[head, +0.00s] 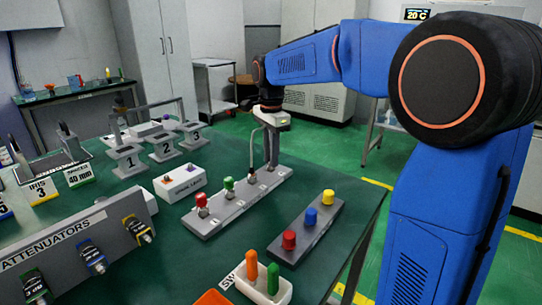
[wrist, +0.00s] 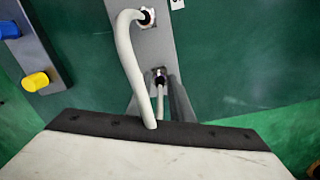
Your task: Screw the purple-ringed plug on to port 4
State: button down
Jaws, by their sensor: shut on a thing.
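A grey strip of ports (head: 232,207) lies on the green table, with a red cap (head: 201,200) and a green cap (head: 228,183) on its near half. My gripper (head: 271,165) points down over the strip's far end. In the wrist view my gripper (wrist: 161,92) is shut around a plug (wrist: 160,78) at the end port. I cannot make out a purple ring or whether the thread is engaged. A pale cable (wrist: 130,55) runs from the neighbouring port (wrist: 147,17) back under my gripper. The port numbers are not readable.
A darker strip with red (head: 289,240), blue (head: 311,216) and yellow (head: 328,197) caps lies to the right. A white box (head: 180,184) stands left of the port strip, and the attenuator panel (head: 75,250) further left. Bare table lies beyond the strip's end.

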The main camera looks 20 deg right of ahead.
jog(key=c, duration=1.6)
grip_release()
jog(key=shift+o, duration=0.2)
jog(key=shift+r, duration=0.1)
notch_tip(320, 180, up, 17)
jog(key=shift+s+r, duration=0.1)
